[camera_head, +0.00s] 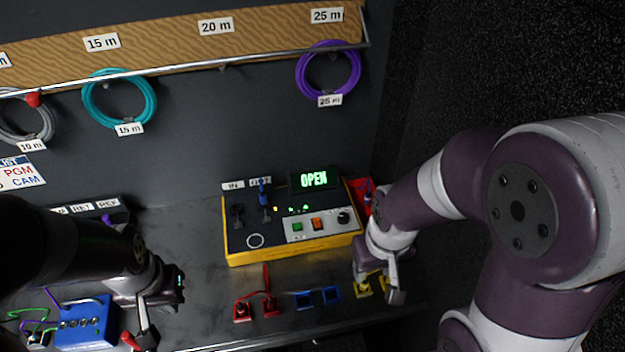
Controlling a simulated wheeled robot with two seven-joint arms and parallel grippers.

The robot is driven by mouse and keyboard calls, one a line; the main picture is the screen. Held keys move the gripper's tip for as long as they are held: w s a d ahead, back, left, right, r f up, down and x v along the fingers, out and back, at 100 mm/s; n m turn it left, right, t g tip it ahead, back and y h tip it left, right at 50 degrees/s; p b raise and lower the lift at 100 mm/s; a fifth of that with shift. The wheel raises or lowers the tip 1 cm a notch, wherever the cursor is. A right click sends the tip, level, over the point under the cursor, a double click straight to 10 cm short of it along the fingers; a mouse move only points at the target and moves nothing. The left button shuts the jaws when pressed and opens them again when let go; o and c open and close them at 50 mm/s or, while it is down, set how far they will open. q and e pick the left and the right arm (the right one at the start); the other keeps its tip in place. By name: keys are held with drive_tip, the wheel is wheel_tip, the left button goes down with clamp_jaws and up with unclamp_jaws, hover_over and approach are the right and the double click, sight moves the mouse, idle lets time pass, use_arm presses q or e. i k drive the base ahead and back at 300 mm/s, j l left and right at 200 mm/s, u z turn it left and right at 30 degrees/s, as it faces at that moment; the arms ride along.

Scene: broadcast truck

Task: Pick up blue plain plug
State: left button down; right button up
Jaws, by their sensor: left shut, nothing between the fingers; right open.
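A blue plug (264,193) stands upright in the right-hand socket at the back left of the yellow-edged tester (294,256). Two small blue holders (332,295) sit side by side on the bench in front of the tester; a dark blue lead lies behind them. I cannot tell whether a plug is in either. My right gripper (379,284) is open and points down over the yellow holders (364,289), right of the blue ones. It partly hides them. My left gripper (148,318) is shut and empty at the lower left, beside a blue box (86,326).
Red holders (243,312) with a red lead stand left of the blue ones. A red bin (362,190) stands behind my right forearm. Coiled cables (328,72) hang on the back wall. The tester display (314,179) reads OPEN. The bench's front edge is close.

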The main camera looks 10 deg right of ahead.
sight(263, 195)
drive_tip(key=i+u, duration=0.1)
drive_tip(key=u, duration=0.35)
drive_tip(key=i+l+u, duration=0.1)
drive_tip(key=u, duration=0.4)
drive_tip(key=i+l+u, duration=0.1)
drive_tip(key=u, duration=0.35)
